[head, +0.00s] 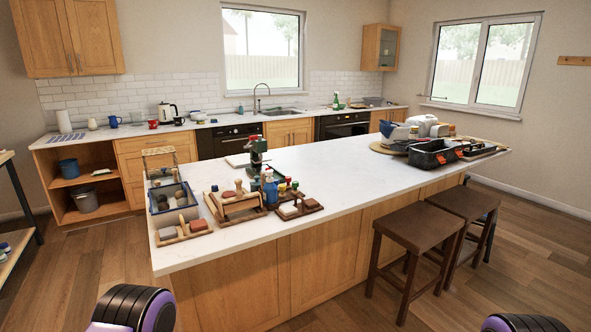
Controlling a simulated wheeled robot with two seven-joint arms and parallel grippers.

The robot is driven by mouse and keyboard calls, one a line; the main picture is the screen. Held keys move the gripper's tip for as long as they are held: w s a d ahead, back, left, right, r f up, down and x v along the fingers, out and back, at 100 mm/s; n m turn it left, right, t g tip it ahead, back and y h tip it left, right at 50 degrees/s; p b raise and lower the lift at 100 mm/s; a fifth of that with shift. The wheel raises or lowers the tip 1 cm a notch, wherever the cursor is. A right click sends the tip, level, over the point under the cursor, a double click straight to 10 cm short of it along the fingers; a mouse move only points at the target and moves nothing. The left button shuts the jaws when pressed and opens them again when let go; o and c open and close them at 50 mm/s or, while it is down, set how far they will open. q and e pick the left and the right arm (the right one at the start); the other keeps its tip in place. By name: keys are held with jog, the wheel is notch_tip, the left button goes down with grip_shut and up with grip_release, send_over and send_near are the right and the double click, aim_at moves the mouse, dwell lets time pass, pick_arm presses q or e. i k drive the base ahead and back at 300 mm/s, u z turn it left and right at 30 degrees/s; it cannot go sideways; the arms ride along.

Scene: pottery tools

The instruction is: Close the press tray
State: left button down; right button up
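A dark green upright device (258,153), which looks like the press, stands on the left half of the white island counter (340,165). A flat, pale plate with a dark edge (237,161) lies at its left side. It may be the press tray, but it is too small to tell whether it is pulled out. Only rounded black and purple parts of my arms show at the bottom edge. Neither gripper is in view, and both arm parts are apart from the counter.
A blue-edged tray (152,207) and wooden tool racks (236,217) crowd the island's left end. A black crate (427,165) and white appliances stand at the right end. The counter's middle is clear. Two brown stools (416,223) stand at the island's front right.

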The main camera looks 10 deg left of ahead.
aim_at(264, 169)
jog(key=z, duration=1.7)
jog(key=i, duration=0.95)
jog(key=u, duration=1.8)
